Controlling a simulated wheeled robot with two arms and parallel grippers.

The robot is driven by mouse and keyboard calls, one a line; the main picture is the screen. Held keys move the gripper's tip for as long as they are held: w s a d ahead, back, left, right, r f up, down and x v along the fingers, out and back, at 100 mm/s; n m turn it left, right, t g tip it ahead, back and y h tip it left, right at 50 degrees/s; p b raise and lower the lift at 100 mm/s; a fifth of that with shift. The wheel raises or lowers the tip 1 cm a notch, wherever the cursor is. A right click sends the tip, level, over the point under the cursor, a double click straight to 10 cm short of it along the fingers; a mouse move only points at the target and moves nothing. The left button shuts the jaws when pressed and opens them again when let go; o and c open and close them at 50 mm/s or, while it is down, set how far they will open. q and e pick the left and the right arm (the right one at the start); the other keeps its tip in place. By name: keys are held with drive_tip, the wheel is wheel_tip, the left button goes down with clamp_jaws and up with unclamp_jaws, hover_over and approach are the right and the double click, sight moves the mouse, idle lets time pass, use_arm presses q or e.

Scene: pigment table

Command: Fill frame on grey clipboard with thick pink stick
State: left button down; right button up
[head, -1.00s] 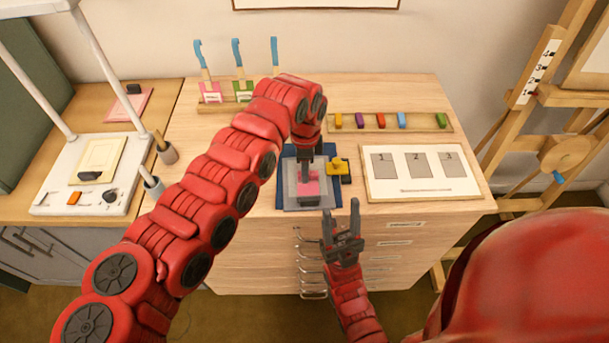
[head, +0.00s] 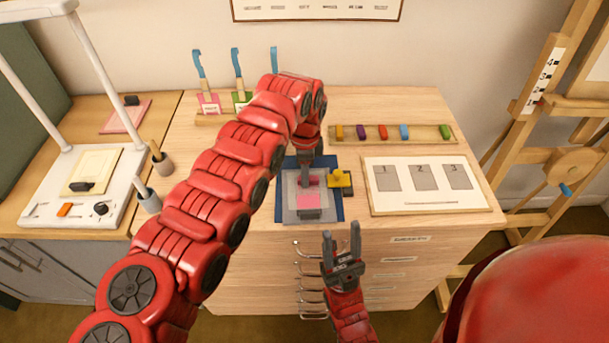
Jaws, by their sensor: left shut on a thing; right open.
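The grey clipboard (head: 291,207) lies on a dark blue mat (head: 280,213), its dark clip (head: 309,214) at the near edge. A pink patch (head: 308,201) shows on the clipboard's sheet; the frame's outline is too small to make out. My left gripper (head: 307,178) points down over the far part of the clipboard. It is shut on a small pink stick (head: 315,181), mostly hidden by the fingers. I cannot tell whether the stick touches the sheet. My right gripper (head: 341,245) is open and empty, in front of the table's near edge.
A yellow block on a dark base (head: 340,178) sits close right of the clipboard. A white board with numbered grey patches (head: 425,202) lies further right. A wooden rack of coloured sticks (head: 392,142) is behind. Blue-handled tools (head: 237,62) stand at the back left.

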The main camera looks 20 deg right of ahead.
sight(304, 195)
use_arm(q)
drive_tip(key=shift+r+p, duration=0.75)
drive_tip(key=shift+r, duration=2.8)
drive_tip(key=shift+n, duration=0.3)
drive_tip(key=s+p, duration=0.1)
drive_tip(key=p, duration=0.2)
drive_tip(key=s+f+p, duration=0.1)
drive_tip(key=p, duration=0.2)
drive_tip(key=s+a+p, duration=0.1)
drive_tip(key=p, duration=0.3)
drive_tip(key=shift+s+a+f, duration=0.1)
drive_tip(key=shift+s+f, duration=0.2)
drive_tip(key=shift+s, duration=0.05)
drive_tip(key=shift+f+b, duration=0.75)
drive_tip(key=shift+f, duration=1.2)
drive_tip(key=shift+f+b, duration=0.8)
drive_tip(key=shift+f, duration=0.1)
